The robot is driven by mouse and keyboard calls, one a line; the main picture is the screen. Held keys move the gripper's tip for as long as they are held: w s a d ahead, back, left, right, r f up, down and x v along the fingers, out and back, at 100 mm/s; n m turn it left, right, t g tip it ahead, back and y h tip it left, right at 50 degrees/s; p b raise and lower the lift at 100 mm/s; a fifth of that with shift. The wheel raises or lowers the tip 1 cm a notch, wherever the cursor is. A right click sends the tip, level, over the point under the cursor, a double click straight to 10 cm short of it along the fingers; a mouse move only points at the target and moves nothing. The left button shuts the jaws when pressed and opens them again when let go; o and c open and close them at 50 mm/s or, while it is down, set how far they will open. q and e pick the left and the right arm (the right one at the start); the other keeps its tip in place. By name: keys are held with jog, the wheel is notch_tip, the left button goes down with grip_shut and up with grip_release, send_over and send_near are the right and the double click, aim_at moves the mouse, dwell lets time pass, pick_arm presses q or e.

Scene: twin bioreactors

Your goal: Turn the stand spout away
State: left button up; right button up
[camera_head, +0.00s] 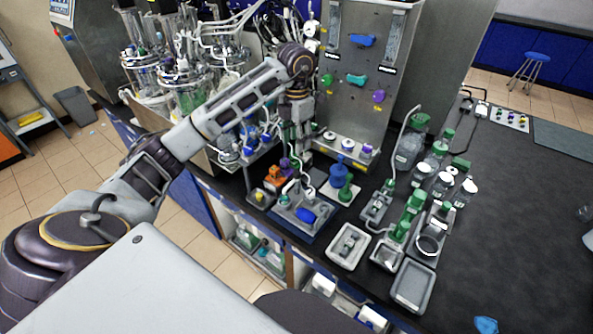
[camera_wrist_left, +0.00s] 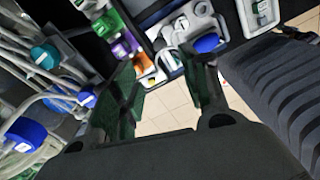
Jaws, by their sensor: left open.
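A small stand with a white curved spout (camera_head: 293,184) stands on a grey tray (camera_head: 283,208) near the bench's front edge, with a blue oval piece (camera_head: 306,215) beside it. In the left wrist view a white curved tube (camera_wrist_left: 163,57) and a blue oval (camera_wrist_left: 206,43) show past the fingers; I take them for the same stand. My left gripper (camera_head: 297,148) points down above and behind the stand, apart from it as far as I can tell. Its green-padded fingers (camera_wrist_left: 166,80) are spread with nothing between them. My right gripper is not in view.
Glass bioreactors with tubing (camera_head: 187,85) crowd the left. A steel panel (camera_head: 358,75) with coloured knobs rises behind the gripper. An orange and purple piece (camera_head: 275,177), a blue container (camera_head: 338,176) and several green-topped bottles stand close by. The bench's right side (camera_head: 520,215) is mostly clear.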

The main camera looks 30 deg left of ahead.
aim_at(296, 171)
pick_arm(q)
jog(key=shift+f, duration=2.8)
notch_tip(296, 171, down, 6)
jog(key=shift+f+p, duration=0.1)
jog(key=shift+p, duration=0.5)
jog(key=shift+f, duration=0.65)
jog(key=shift+c, duration=0.4)
grip_shut()
